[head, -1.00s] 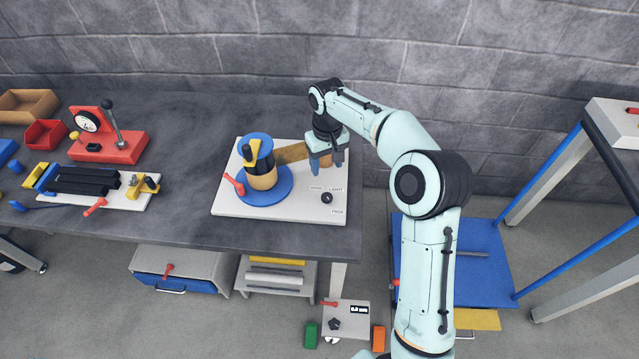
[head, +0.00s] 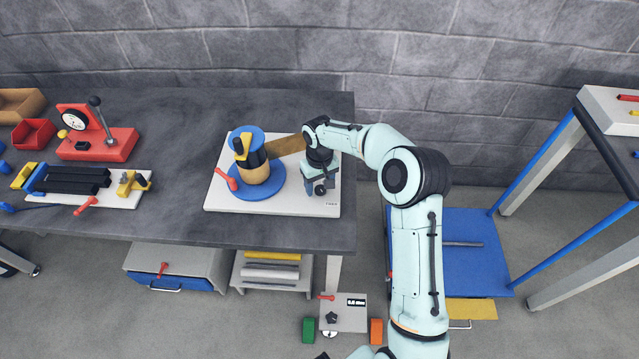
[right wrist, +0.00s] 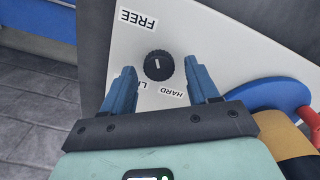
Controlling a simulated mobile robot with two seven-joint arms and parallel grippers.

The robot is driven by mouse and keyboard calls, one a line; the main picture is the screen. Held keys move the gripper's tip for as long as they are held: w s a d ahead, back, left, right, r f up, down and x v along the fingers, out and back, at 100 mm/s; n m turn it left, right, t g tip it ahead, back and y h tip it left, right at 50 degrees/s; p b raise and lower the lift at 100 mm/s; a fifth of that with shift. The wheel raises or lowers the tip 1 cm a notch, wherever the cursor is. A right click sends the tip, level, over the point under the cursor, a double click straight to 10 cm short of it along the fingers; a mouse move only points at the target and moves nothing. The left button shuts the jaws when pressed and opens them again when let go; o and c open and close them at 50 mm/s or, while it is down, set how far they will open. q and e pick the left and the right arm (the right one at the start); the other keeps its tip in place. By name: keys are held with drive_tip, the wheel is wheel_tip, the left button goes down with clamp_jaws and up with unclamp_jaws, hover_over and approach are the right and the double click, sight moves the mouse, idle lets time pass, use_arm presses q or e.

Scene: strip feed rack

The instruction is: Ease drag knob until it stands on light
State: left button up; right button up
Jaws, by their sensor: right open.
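The drag knob (right wrist: 158,65) is a small black ribbed dial with a short white line, on the white base plate (head: 232,203). In the right wrist view that line is nearly upright; I cannot tell which label it marks. The FREE label (right wrist: 137,19) lies above left of the knob, the HARD label (right wrist: 172,92) below right. The LIGHT label (right wrist: 143,87) is partly hidden by a finger. My right gripper (right wrist: 163,74) is open, with a blue finger either side of the knob and gaps between. In the head view this gripper (head: 321,190) is over the knob. My left gripper is not in view.
A blue reel (head: 262,185) with a yellow and black hub stands on the plate, left of the gripper. A brown strip (head: 285,146) runs from it. A red lever (head: 226,179) is at the plate's left.

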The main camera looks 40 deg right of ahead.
drive_tip(key=c, duration=1.1)
drive_tip(key=shift+o, duration=0.2)
drive_tip(key=shift+m, duration=0.4)
drive_tip(key=m, duration=0.4)
drive_tip(key=shift+s+d+m, duration=0.1)
drive_tip(key=shift+m, duration=0.3)
drive_tip(key=m, duration=0.6)
drive_tip(key=shift+s, duration=0.1)
drive_tip(key=o, duration=1.1)
drive_tip(key=shift+c, duration=0.2)
